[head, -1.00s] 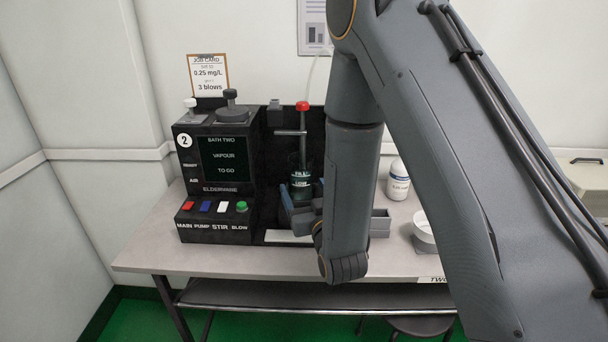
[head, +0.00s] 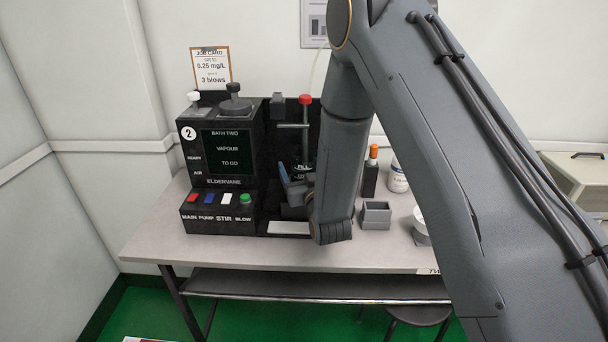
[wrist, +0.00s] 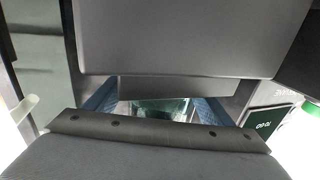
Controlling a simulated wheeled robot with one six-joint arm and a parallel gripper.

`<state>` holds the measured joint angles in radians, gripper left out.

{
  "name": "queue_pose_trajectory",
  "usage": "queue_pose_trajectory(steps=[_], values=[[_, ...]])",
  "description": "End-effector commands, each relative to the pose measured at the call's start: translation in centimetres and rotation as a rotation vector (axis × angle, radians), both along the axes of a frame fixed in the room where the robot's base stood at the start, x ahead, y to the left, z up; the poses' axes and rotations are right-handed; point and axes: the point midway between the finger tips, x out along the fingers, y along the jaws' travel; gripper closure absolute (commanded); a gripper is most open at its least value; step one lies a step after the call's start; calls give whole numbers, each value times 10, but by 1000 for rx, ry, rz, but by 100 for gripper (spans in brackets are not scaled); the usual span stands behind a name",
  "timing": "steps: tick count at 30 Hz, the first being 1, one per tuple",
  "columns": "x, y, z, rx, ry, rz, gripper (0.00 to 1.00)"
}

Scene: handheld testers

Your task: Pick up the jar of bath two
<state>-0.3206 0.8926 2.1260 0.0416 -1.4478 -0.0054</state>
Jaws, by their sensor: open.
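The jar of bath two (head: 303,170) is a dark, greenish glass jar with white fill-line lettering. It stands below the red-topped post of the bath two tester (head: 228,150), and its lower part is hidden by my gripper. My gripper (wrist: 158,108) is open in front of the jar, low at its body. In the head view one blue finger shows at the jar's left side; my arm hides much of the other. In the wrist view greenish glass shows between the two blue fingers; I cannot tell whether they touch it.
The tester's panel has red, blue, white and green buttons (head: 244,199). To the right stand an orange-capped item in a dark holder (head: 370,180), a grey open box (head: 376,214), a white bottle (head: 398,180) and a white tub (head: 421,228). The table's front left (head: 190,250) is clear.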

Motion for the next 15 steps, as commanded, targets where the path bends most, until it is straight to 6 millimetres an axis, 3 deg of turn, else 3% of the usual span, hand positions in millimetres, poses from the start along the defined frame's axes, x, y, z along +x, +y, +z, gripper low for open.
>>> queue_pose_trajectory(steps=[1, 11, 15], values=[[0, 0, 0, 0, 0, 0, 28], [0, 1, 0, 0, 0, 1, 84], [0, 1, 1, 1, -3, 1, 85]])
